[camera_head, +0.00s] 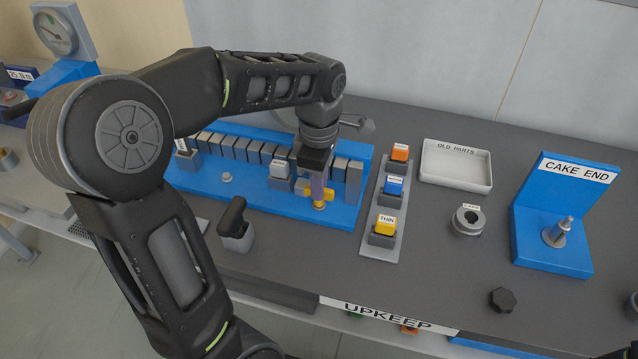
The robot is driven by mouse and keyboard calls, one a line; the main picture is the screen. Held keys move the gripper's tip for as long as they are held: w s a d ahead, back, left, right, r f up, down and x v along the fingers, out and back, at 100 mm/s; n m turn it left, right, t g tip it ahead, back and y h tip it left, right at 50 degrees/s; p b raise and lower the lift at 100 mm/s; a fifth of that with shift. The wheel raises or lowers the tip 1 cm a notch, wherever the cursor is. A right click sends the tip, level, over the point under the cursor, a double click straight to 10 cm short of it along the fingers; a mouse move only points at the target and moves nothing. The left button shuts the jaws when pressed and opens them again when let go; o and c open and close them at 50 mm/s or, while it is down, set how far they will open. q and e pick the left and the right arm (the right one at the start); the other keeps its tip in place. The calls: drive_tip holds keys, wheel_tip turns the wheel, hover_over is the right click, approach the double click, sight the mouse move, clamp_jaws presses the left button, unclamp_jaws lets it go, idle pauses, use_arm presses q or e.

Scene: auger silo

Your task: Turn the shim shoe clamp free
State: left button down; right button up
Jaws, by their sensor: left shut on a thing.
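The shim shoe clamp looks to be the yellow winged knob (325,196) on the front of the blue shoe base (262,203). My left gripper (318,186) points down over this knob from above and is shut on it. The fingertips partly cover the knob, so its exact turn angle is hard to read. A row of grey blocks (240,149) stands in the blue base behind, and the arm hides some of them. My right gripper is not in view.
A rack holds orange (399,152), blue (392,186) and yellow (385,228) blocks to the right. Beyond are the OLD PARTS tray (455,178), a grey ring (467,220), a black knob (502,299) and the blue CAKE END stand (538,215). A black-handled tool (235,224) stands front left.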

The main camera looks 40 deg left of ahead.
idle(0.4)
use_arm(q)
drive_tip(key=c, duration=1.5)
unclamp_jaws()
drive_tip(key=shift+r, duration=0.1)
wheel_tip(320, 180, up, 8)
drive_tip(key=shift+f, duration=0.15)
